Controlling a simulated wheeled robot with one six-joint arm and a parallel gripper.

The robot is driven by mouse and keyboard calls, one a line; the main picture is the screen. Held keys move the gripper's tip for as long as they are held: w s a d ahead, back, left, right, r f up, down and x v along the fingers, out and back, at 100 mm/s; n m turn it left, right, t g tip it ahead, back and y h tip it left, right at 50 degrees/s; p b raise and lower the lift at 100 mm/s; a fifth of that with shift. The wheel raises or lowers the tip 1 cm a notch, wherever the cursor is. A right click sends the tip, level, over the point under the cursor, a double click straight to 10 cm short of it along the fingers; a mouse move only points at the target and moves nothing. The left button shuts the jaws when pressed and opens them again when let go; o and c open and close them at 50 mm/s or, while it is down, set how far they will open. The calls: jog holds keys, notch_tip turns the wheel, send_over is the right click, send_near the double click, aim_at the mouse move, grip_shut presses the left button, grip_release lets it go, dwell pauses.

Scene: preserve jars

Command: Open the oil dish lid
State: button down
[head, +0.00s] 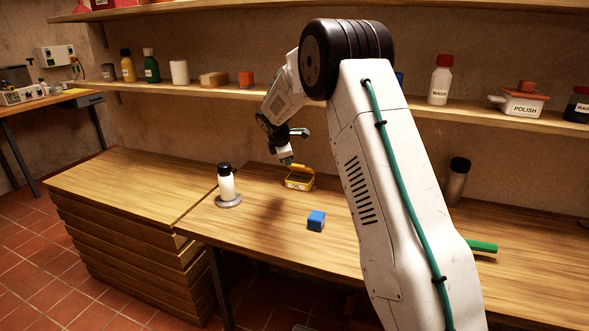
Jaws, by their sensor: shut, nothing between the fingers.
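A small yellow dish (298,184), likely the oil dish, sits on the wooden bench in the middle of the head view. Its orange-yellow lid (303,169) shows along the far side and looks raised, with the dish's inside partly visible. My gripper (287,162) is just above and behind the left part of the dish, pointing down. It is shut and holds nothing. The fingertips are close to the lid, but I cannot tell whether they touch it. Any writing on the dish is too small to read.
A white bottle with a black cap (226,182) stands on a round grey base to the left. A blue cube (316,220) lies in front of the dish. A dark cylinder (457,180) and a green bar (482,246) are to the right. A shelf (420,105) with bottles runs behind.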

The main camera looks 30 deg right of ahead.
jog(key=w+d+f+n, duration=0.1)
jog(key=f+n, duration=0.2)
jog(key=n, duration=0.1)
jog(key=d+f+n, duration=0.1)
jog(key=f+n, duration=0.2)
jog(key=f, duration=0.1)
jog(key=w+d+f+n, duration=0.1)
jog(key=d+f+n, duration=0.1)
jog(key=f+n, duration=0.1)
jog(key=shift+w+f+n, duration=0.2)
jog(key=shift+w+n, duration=0.1)
jog(key=shift+n, duration=0.5)
jog(key=shift+w+d+r, duration=0.25)
jog(key=shift+d+r, duration=0.05)
jog(key=shift+r, duration=0.25)
jog(key=shift+w+d+r, duration=0.25)
jog(key=shift+d+r, duration=0.1)
jog(key=shift+r, duration=0.25)
jog(key=shift+w+d+r, duration=0.25)
jog(key=shift+d+r, duration=0.05)
jog(key=shift+r, duration=0.25)
jog(key=shift+r, duration=0.1)
